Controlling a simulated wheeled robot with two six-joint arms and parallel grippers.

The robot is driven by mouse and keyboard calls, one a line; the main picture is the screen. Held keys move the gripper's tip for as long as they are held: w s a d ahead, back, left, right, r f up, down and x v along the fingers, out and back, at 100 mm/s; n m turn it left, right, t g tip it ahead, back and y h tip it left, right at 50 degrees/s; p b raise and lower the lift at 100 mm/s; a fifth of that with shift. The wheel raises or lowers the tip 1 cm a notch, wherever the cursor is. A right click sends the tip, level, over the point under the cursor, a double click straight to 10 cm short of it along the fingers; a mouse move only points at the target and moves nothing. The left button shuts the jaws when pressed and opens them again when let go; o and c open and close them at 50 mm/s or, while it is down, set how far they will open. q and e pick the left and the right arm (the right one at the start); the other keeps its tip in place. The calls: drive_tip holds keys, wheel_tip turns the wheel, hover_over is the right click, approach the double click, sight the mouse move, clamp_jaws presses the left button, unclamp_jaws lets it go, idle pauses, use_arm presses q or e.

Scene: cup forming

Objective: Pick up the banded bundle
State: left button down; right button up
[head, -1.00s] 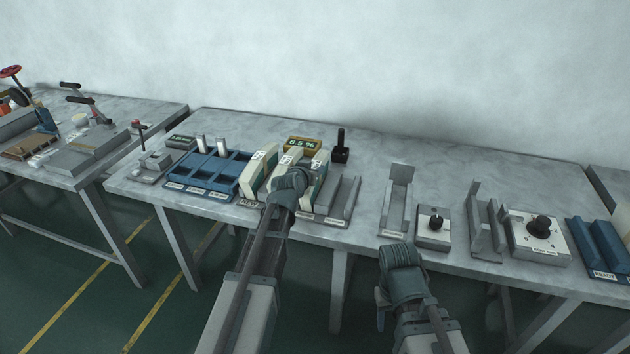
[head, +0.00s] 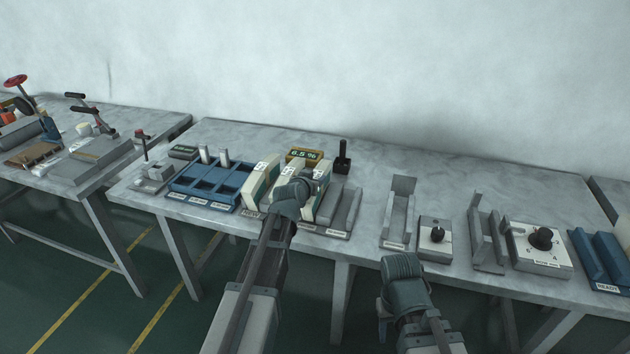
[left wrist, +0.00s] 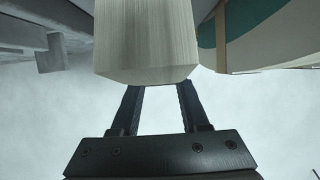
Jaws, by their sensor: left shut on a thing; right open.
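Cream bundles stand upright side by side on the table: a left one (head: 260,182) and a right one (head: 323,201), with another between them partly covered by my gripper. My left gripper (head: 302,187) is at the front of this group, its fingertips hidden in the head view. In the left wrist view the fingers (left wrist: 158,92) are shut on a pale bundle (left wrist: 147,40) with fine sheet lines. A white and green bundle (left wrist: 270,35) with a brown band stands just beside it. My right gripper (head: 383,303) is low in front of the table; its fingertips are mostly hidden.
A blue compartment tray (head: 208,187) is left of the bundles, and a "6.5 %" display (head: 303,155) is behind them. Grey holders (head: 343,212) and (head: 398,215), a knob box (head: 436,238) and a dial box (head: 540,246) stand to the right.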

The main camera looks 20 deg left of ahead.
use_arm(q)
wheel_tip(320, 180, up, 10)
drive_tip(key=p, duration=0.9)
drive_tip(key=shift+f, duration=0.2)
